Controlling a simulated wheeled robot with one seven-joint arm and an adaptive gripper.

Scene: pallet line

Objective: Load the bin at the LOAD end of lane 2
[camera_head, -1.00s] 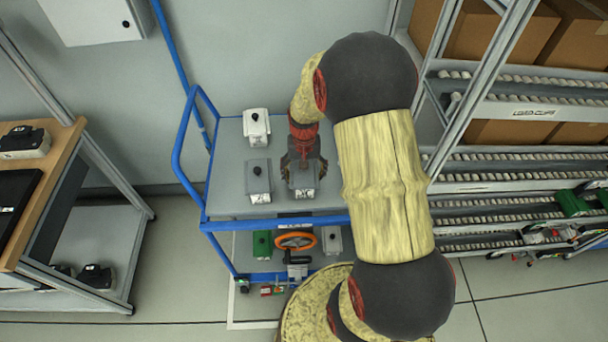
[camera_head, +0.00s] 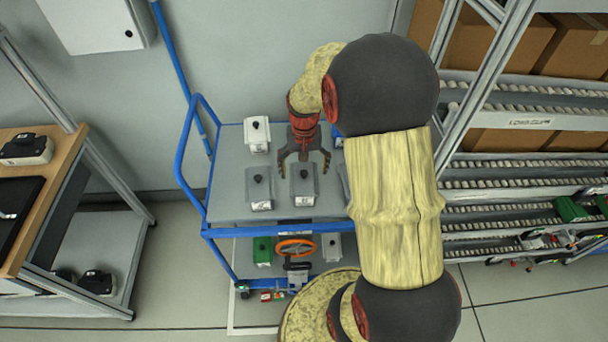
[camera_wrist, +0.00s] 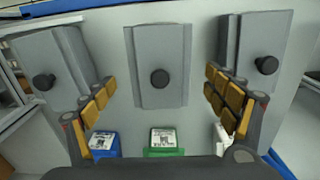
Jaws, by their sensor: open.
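A blue-framed cart (camera_head: 226,200) carries several lidded bins with black knobs. A grey bin (camera_head: 303,187) stands upright at the front, and another grey bin (camera_head: 260,190) stands to its left. A white bin (camera_head: 257,135) stands behind. One more grey bin is mostly hidden by my arm on the right. My gripper (camera_head: 304,167) is open and empty, with its fingers spread over the front grey bin. In the wrist view, a grey bin (camera_wrist: 158,60) lies centred between the open fingers (camera_wrist: 160,85), apart from both. Lane 2's LOAD end cannot be told.
A roller rack (camera_head: 500,185) with cardboard boxes (camera_head: 570,45) stands on the right; its sign (camera_head: 530,122) is too small to read surely. The cart's lower shelf holds a green bin (camera_head: 262,250) and an orange ring (camera_head: 295,246). A wooden bench (camera_head: 62,165) is at left.

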